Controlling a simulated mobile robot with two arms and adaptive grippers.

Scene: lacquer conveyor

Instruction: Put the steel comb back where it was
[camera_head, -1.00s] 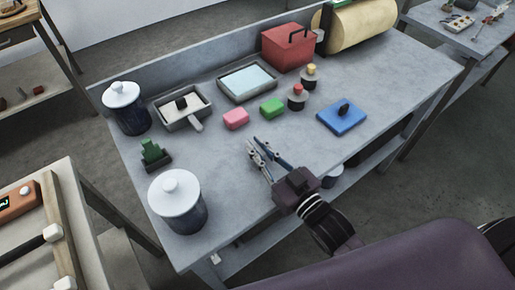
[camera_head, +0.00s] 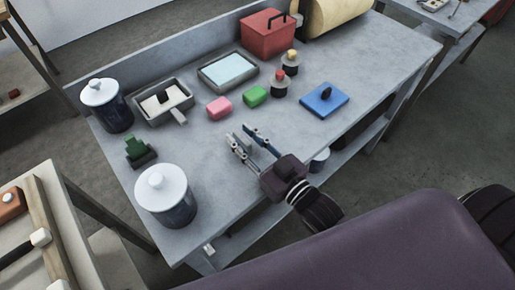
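My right gripper (camera_head: 238,134) is over the front part of the grey workbench (camera_head: 225,190), left of the blue plate. Its two fingers stand apart, so it looks open. A small grey-green piece (camera_head: 246,145) shows between the fingers, partly hidden by them. It is too small to tell whether it is the steel comb, or whether it touches the bench. I cannot make out a steel comb for sure anywhere else. My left gripper is not in view.
Around the gripper stand a pink block (camera_head: 219,108), a green block (camera_head: 255,96), a blue plate (camera_head: 324,100) and a lidded jar (camera_head: 167,200). The bench between the jar and the gripper is clear.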

